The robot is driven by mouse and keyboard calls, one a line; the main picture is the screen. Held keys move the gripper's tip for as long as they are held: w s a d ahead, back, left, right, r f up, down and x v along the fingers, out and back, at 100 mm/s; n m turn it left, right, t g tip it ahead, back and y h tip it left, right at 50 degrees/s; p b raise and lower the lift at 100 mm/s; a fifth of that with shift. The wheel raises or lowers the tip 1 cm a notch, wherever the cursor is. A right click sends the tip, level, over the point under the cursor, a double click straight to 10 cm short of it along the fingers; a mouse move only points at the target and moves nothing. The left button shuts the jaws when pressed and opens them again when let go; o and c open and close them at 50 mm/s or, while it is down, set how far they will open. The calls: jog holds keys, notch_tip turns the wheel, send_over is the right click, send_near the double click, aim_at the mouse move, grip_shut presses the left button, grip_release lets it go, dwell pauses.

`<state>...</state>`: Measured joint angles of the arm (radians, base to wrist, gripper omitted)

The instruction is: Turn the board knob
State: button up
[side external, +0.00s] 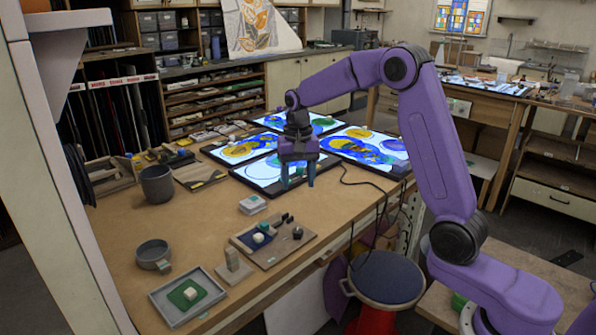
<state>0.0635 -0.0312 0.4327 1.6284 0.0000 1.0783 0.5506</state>
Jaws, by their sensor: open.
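A brown wooden board (285,247) lies on the workbench near its right edge. A small dark round knob (298,233) stands on the board's right part. A dark fitting (286,218) sits at its back, and a pale round piece (258,238) sits on a blue patch at its left. My gripper (297,185) points down with its two blue-grey fingers apart and nothing between them. It is behind and above the board, in front of the lit glass panels, and clear of the knob.
Lit panels with coloured glass (270,173) cover the back of the bench (195,226). A grey cup (157,184), a round dish (153,253), a tray with a green pad (160,298), a small block (233,262) and a white box (252,204) stand around the board. A stool (386,278) stands at right.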

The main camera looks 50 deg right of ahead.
notch_tip(320, 180, up, 2)
dwell(0.5)
jog(key=s+a+n, duration=0.5)
jog(key=s, duration=0.3)
jog(key=s+a+n, duration=0.4)
jog(key=s+a, duration=0.2)
jog(key=s, duration=0.2)
jog(key=s+d+f+n, duration=0.1)
jog(key=s+n, duration=0.4)
jog(key=s, duration=0.5)
jog(key=s+d+f+n, duration=0.1)
jog(key=s+n, duration=0.4)
jog(key=s, duration=0.5)
jog(key=shift+s+d, duration=0.3)
jog(key=shift+d, duration=0.5)
